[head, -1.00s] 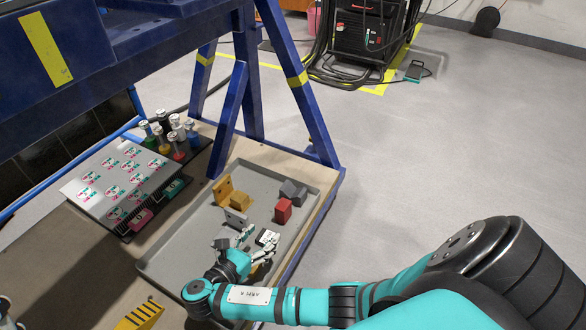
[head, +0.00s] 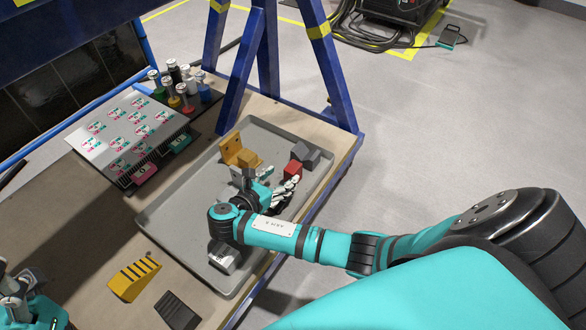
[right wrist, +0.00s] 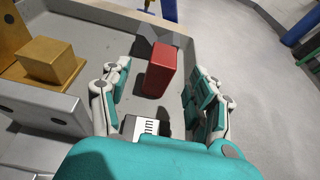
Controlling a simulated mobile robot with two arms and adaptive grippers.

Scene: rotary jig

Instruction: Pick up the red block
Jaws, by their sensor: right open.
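The red block (head: 293,169) stands in the grey tray (head: 165,205), near its right side. In the right wrist view the red block (right wrist: 159,70) is upright, ahead of and between the two spread fingers. My right gripper (head: 285,184) is open and empty, just short of the block; in the wrist view a finger lies on either side (right wrist: 158,88). In the head view its fingers partly overlap the block's lower part. My left gripper (head: 22,298) shows only in part at the lower left edge, and its jaw state is unclear.
A dark grey block (head: 313,155) touches or nearly touches the red one. A yellow bracket and block (head: 240,154) stand to the left. A black-and-white part (right wrist: 143,128) lies under my right gripper. Wedges (head: 134,279) lie outside the tray. Blue posts (head: 333,75) rise behind.

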